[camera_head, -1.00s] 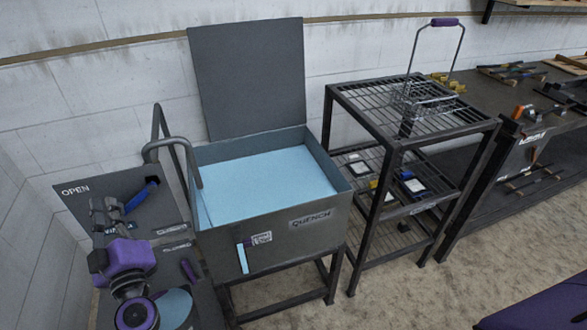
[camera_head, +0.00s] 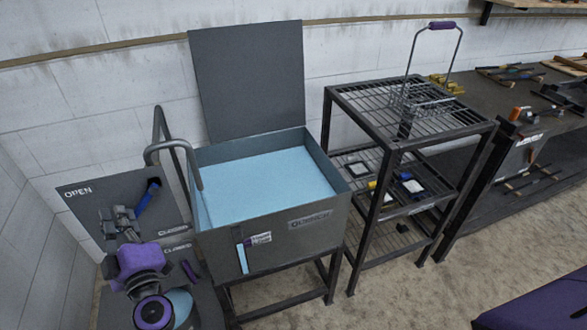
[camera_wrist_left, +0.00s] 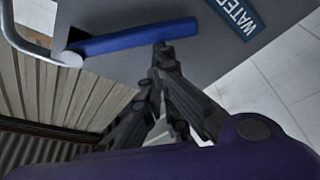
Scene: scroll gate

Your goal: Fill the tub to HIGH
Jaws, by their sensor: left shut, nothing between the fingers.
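The grey quench tub (camera_head: 290,240) holds light blue water (camera_head: 262,180) up to somewhat below its rim. A slim gauge (camera_head: 241,258) with a pale blue strip and a small label is on its front. A curved grey spout (camera_head: 182,145) reaches over its left side. A blue lever handle (camera_head: 148,195) slants up on the panel (camera_head: 90,200) marked OPEN; it also shows in the wrist view (camera_wrist_left: 135,38). My left gripper (camera_head: 126,216) is shut and empty, just left of the handle. In the wrist view its tips (camera_wrist_left: 161,50) lie close below the handle; contact is unclear.
The tub's lid (camera_head: 248,80) stands open behind it. A workbench (camera_head: 510,105) with tools lies farther right. Bare floor (camera_head: 400,300) lies in front.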

